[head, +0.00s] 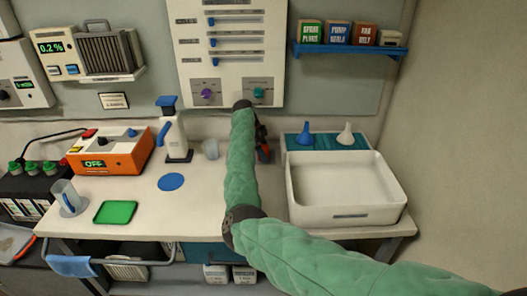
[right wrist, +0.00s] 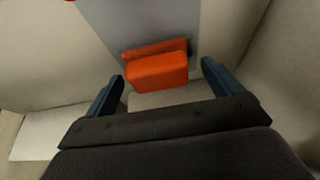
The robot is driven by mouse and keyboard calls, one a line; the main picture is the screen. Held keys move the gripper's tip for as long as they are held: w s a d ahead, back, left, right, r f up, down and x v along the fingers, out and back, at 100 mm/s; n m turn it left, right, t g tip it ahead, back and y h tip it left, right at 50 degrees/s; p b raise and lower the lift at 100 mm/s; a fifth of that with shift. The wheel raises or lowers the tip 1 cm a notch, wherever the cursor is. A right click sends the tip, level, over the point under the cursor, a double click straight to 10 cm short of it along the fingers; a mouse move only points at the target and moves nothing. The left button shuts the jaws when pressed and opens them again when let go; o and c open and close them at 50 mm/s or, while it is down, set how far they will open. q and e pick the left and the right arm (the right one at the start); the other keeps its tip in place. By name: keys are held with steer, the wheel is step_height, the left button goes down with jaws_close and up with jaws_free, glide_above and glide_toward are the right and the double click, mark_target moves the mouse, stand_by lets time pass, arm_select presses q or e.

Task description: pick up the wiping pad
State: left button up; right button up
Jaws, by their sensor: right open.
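An orange block (right wrist: 157,72) with a darker orange upper strip lies ahead of my right gripper (right wrist: 162,82) in the right wrist view; it looks like the wiping pad, though I cannot be sure. It shows between the two dark blue fingers, which stand apart with nothing gripped. In the head view my green right arm crosses the bench and hides most of the gripper; a bit of dark and red-orange shows beside the arm's far end, near the back wall. A flat green piece (head: 116,212) lies at the bench's front left. My left gripper is not in view.
A white basin (head: 346,216) stands right of the arm, with a blue and a white funnel behind it. An orange tester (head: 108,152), a white bottle (head: 176,138) and a blue disc (head: 171,182) are on the left. A wall panel (head: 232,20) rises behind.

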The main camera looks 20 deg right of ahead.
steer(key=shift+f, duration=0.3)
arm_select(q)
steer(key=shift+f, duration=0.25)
arm_select(e)
steer(key=shift+s, duration=0.1)
steer(key=shift+c, duration=0.2)
steer(key=c, duration=1)
steer(key=shift+c, duration=0.2)
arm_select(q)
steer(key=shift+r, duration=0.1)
arm_select(e)
steer(key=shift+d+r, duration=0.1)
steer(key=shift+r, duration=0.05)
